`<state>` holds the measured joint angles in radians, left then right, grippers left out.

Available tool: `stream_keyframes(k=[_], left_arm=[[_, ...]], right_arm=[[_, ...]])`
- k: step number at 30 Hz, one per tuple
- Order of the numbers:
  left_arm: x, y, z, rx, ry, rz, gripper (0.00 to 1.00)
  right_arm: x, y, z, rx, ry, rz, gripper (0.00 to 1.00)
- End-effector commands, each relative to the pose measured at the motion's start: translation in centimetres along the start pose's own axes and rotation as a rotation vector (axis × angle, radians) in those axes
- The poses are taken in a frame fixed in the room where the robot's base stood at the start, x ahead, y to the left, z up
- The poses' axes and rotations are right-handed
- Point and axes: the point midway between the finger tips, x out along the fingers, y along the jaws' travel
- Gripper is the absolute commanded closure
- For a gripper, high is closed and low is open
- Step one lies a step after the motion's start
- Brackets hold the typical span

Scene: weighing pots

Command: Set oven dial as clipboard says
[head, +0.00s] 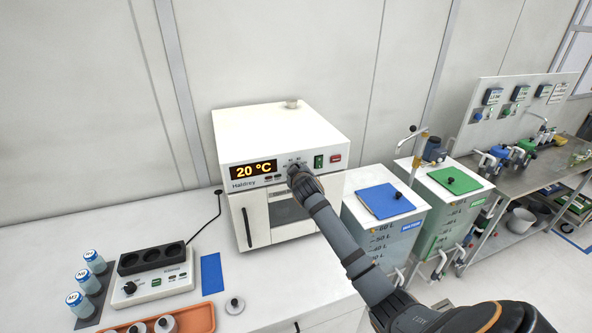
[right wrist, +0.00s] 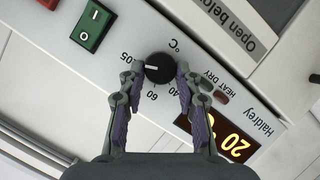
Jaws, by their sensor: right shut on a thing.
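The white oven (head: 235,150) stands on the counter, its amber display (head: 253,170) reading 20 °C. Its black round dial (right wrist: 160,68) shows in the right wrist view, with a white pointer mark toward the picture's left. The printed numbers 40, 60 and what looks like 105 surround it. My right gripper (right wrist: 156,80) is shut on the dial, one finger on each side. In the head view this gripper (head: 295,172) is at the oven's front panel and hides most of the dial. My left gripper is not in view. I cannot make out a clipboard.
A green switch (head: 318,162) and a red switch (head: 336,158) sit right of the dial. A stirrer-like device (head: 150,288), blue-capped bottles (head: 80,304) and an orange tray (head: 200,318) are at lower left. Blue-lidded (head: 385,201) and green-lidded (head: 460,179) tanks stand right.

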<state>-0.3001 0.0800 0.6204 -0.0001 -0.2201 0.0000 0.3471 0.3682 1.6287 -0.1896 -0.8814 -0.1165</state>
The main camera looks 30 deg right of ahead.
Motion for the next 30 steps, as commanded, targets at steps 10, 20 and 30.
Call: stream_keyframes(k=[10, 20, 30], left_arm=[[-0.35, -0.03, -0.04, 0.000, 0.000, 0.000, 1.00], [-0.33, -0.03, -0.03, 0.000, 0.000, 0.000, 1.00], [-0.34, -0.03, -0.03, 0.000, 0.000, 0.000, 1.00]], right_arm=[[0.05, -0.04, 0.21, 0.046, 0.000, -0.022, 0.98], [0.06, -0.08, 0.25, 0.047, -0.001, -0.022, 0.65], [0.03, 0.00, 0.12, 0.046, 0.002, -0.021, 0.43]])
